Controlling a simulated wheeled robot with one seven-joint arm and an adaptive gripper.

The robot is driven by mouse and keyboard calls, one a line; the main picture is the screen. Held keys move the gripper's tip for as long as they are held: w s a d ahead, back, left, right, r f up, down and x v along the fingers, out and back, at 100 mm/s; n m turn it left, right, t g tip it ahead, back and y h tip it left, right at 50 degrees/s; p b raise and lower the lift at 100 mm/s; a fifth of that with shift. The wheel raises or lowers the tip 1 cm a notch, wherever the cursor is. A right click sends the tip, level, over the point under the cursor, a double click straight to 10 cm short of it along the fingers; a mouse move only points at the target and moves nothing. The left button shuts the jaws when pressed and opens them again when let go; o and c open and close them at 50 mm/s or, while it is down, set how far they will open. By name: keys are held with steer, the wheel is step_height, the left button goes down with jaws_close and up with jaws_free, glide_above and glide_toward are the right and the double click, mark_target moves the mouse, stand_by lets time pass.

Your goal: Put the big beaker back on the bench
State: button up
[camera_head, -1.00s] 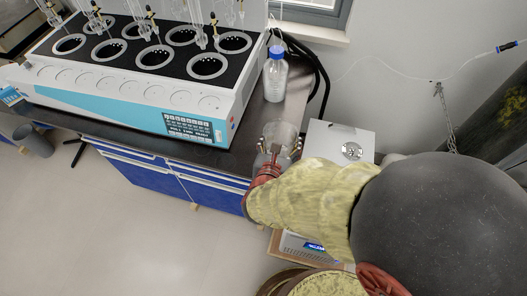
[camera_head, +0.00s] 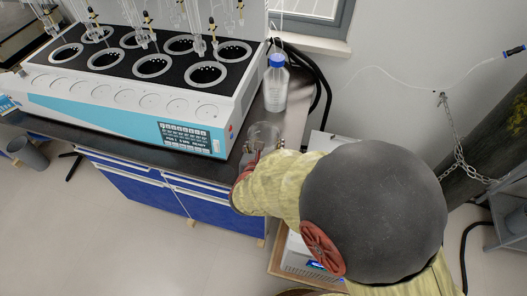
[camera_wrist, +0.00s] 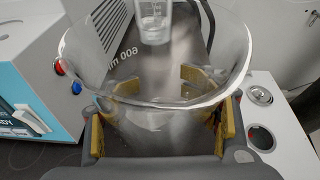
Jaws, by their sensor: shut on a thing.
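The big beaker (camera_head: 264,133) is clear glass and sits at the right end of the dark bench (camera_head: 138,144), in front of the blue-capped bottle. In the wrist view the beaker (camera_wrist: 160,85) fills the middle, its wide rim toward the camera. My gripper (camera_wrist: 160,118) is shut on the beaker, with yellow-padded fingers on both sides of the glass. In the head view my gripper (camera_head: 262,152) is partly hidden by my arm. The beaker is over the bench end; whether its base touches the top cannot be told.
A white and teal multi-position distiller (camera_head: 130,105) stands on the bench to the left. A clear bottle with a blue cap (camera_head: 276,85) stands just behind the beaker. A white device (camera_head: 318,140) is to the right. A window and black cables are behind.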

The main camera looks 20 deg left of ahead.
steer(key=shift+w+a+f+b, duration=0.2)
steer(key=shift+w+a+f, duration=0.2)
steer(key=shift+f, duration=0.15)
steer(key=shift+w+a+f+b, duration=0.25)
steer(key=shift+w+f, duration=0.1)
steer(key=shift+f, duration=0.2)
steer(key=shift+w+a+f+b, duration=0.15)
steer(key=shift+f+b, duration=0.85)
steer(key=shift+f, duration=0.7)
steer(key=shift+f, duration=0.2)
steer(key=o, duration=1.6)
steer(key=shift+o, duration=0.2)
steer(key=shift+r, duration=0.15)
steer(key=shift+r, duration=0.2)
steer(key=p+v, duration=0.4)
steer(key=v, duration=0.8)
steer(key=shift+f, duration=0.15)
